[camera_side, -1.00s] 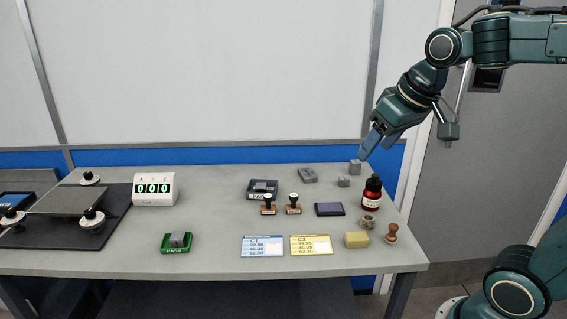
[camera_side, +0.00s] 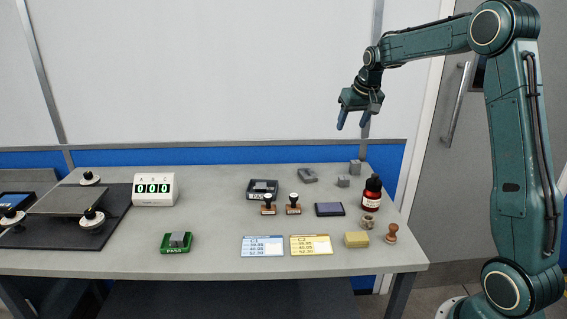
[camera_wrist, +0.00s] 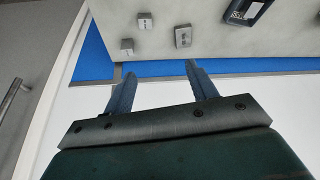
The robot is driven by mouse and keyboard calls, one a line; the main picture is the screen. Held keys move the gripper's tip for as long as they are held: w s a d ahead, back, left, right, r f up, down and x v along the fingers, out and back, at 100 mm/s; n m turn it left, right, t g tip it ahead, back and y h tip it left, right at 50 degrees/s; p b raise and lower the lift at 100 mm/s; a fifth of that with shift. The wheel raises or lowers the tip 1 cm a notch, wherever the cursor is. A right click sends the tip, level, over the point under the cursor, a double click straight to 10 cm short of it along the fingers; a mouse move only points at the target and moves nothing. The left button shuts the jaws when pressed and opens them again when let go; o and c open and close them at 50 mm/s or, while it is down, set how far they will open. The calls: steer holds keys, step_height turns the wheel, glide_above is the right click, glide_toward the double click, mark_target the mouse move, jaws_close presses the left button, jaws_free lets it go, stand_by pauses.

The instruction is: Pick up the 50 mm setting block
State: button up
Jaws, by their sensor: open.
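Several small grey blocks are at the back right of the bench; I cannot read which is the 50 mm setting block. One grey cube (camera_side: 355,167) stands nearest the back edge, and a second cube (camera_side: 343,181) sits just in front of it. A flatter grey block (camera_side: 307,175) lies to their left. In the wrist view the back cube (camera_wrist: 127,46), the second cube (camera_wrist: 144,20) and the flatter block (camera_wrist: 183,37) all show beyond my fingertips. My gripper (camera_side: 353,126) hangs above the back of the bench, open and empty; it also shows in the wrist view (camera_wrist: 160,71).
A dark red bottle (camera_side: 371,193), two stamps (camera_side: 293,204), an ink pad (camera_side: 329,209) and a dark tray (camera_side: 250,196) stand near the blocks. Two cards (camera_side: 262,246), a green PASS tray (camera_side: 166,246) and a 000 display (camera_side: 154,188) are farther left. The air around my gripper is clear.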

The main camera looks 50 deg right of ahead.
steer(key=m, duration=0.2)
glide_toward(356, 161)
steer(key=shift+g+h, duration=0.3)
steer(key=shift+w+a+x, duration=0.1)
steer(key=shift+a+x, duration=0.1)
steer(key=shift+x, duration=1.05)
steer(key=shift+w+a+x, duration=0.1)
steer(key=shift+a+x, duration=0.1)
steer(key=shift+x, duration=1)
steer(key=shift+f, duration=0.1)
steer(key=shift+x, duration=2.55)
steer(key=shift+c, duration=0.5)
jaws_close()
steer(key=shift+r, duration=0.25)
step_height(356, 161, up, 20)
steer(key=shift+f, duration=0.15)
